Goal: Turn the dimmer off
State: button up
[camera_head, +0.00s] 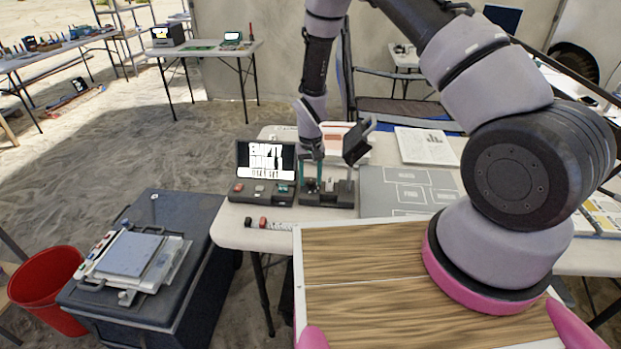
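A dark control box (343,198) with small knobs and levers stands on the white table. A dimmer is not clearly marked on it, and its setting is too small to read. My gripper (312,183) points down over the left part of this box. Its two teal fingers look apart, with a gap between them. The fingertips are close to a small control there; I cannot tell if they touch it. To the left, a dark console (262,192) has red, white and teal buttons below a lit screen (265,160) with large lettering.
A grey labelled board (379,186) and a white printed sheet (428,146) lie right of the box. Small red and dark blocks (263,223) lie at the front table edge. A dark case (190,215) and a red bucket (45,288) stand at left.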

dwell(0.3)
notch_tip(320, 180, up, 11)
dwell(0.5)
notch_tip(320, 180, up, 12)
jog(key=m+t, duration=0.1)
send_over(311, 182)
jog(key=d, duration=0.4)
jog(key=s+d+r+m+t+y, duration=0.1)
jog(key=s+d+r, duration=0.15)
jog(key=r, duration=0.45)
jog(key=s+d+r+t+y, duration=0.1)
jog(key=d+r, duration=0.3)
jog(key=r, duration=0.3)
jog(key=s+d+r+m+t, duration=0.1)
jog(key=s+d+r+t, duration=0.1)
jog(key=s+d+r, duration=0.2)
jog(key=s+d+r+m+t, duration=0.1)
jog(key=s+d+r, duration=0.3)
jog(key=s+r, duration=0.6)
jog(key=s+t, duration=0.1)
jog(key=s, duration=0.3)
jog(key=shift+s+d+m, duration=0.15)
jog(key=shift+s+m, duration=0.2)
jog(key=shift+m, duration=0.05)
jog(key=shift+r, duration=0.1)
